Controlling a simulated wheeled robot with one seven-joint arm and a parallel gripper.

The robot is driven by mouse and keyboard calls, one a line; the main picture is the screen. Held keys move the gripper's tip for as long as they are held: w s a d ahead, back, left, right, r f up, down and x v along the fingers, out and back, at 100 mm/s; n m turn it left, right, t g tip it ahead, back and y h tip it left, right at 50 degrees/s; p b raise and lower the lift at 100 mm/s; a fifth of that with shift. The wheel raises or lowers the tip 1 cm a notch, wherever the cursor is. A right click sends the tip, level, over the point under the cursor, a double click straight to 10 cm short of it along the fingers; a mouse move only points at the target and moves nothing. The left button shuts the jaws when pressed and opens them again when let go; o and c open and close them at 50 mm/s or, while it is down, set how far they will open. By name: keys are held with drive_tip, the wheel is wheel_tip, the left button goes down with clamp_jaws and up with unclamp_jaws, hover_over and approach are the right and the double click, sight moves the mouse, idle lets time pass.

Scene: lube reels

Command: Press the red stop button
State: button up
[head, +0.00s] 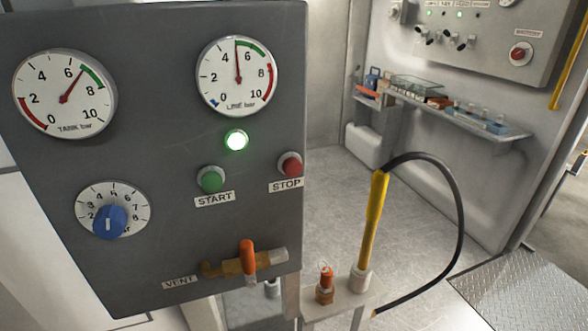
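The red stop button (291,164) sits near the right edge of the grey control panel (150,160), above a "STOP" label (286,185). It stands out from the panel face, and nothing covers it. The green start button (211,179) is to its left, above a "START" label. A round green lamp (236,140) glows above and between the two buttons. My gripper is not in view.
Two gauges, tank (64,93) and line (238,76), top the panel. A blue knob (109,222) and an orange-handled vent valve (248,262) are below. A yellow-handled hose (373,220) stands at right on a small shelf. Another panel (487,45) has a second red button (519,54).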

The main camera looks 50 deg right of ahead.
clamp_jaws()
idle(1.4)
